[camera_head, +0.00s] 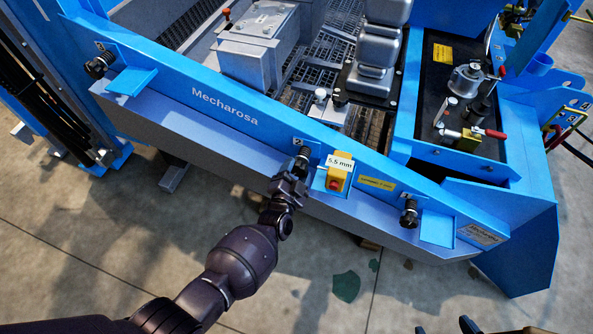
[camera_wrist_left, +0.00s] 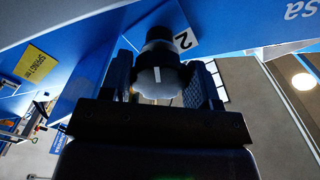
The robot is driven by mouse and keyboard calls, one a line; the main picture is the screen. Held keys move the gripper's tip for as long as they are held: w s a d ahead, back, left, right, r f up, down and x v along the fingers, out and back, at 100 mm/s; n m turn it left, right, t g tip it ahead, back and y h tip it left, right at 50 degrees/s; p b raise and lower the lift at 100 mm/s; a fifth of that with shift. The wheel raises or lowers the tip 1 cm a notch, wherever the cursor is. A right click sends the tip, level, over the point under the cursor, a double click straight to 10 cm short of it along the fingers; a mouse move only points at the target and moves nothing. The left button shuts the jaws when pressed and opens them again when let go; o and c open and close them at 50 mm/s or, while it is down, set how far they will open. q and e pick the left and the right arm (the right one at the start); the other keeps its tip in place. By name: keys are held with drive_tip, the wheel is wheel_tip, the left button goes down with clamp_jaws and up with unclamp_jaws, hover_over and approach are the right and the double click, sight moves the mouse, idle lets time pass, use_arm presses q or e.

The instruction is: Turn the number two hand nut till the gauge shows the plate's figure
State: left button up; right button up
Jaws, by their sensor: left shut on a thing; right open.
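The number two hand nut (camera_head: 303,154) is a dark knob on the blue beam, under a small white label with a 2. In the left wrist view, the nut (camera_wrist_left: 158,78) has a pale mark facing me, and the label (camera_wrist_left: 184,41) is beside it. My left gripper (camera_head: 292,174) is shut on the nut, with fingers (camera_wrist_left: 160,88) on both sides. The yellow gauge (camera_head: 336,178) stands just right of it, reading 5.5 mm, with a red part below the reading. A yellow plate (camera_head: 376,184) is right of the gauge; its figure is too small to read.
Another dark hand nut (camera_head: 98,66) is at the beam's left end, and one more (camera_head: 409,214) is to the right. Blue ledges (camera_head: 132,81) jut out beside them. Machine parts stand behind the beam.

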use_arm(q)
drive_tip(key=shift+m, duration=0.5)
drive_tip(key=o, duration=0.6)
drive_tip(key=shift+o, duration=0.2)
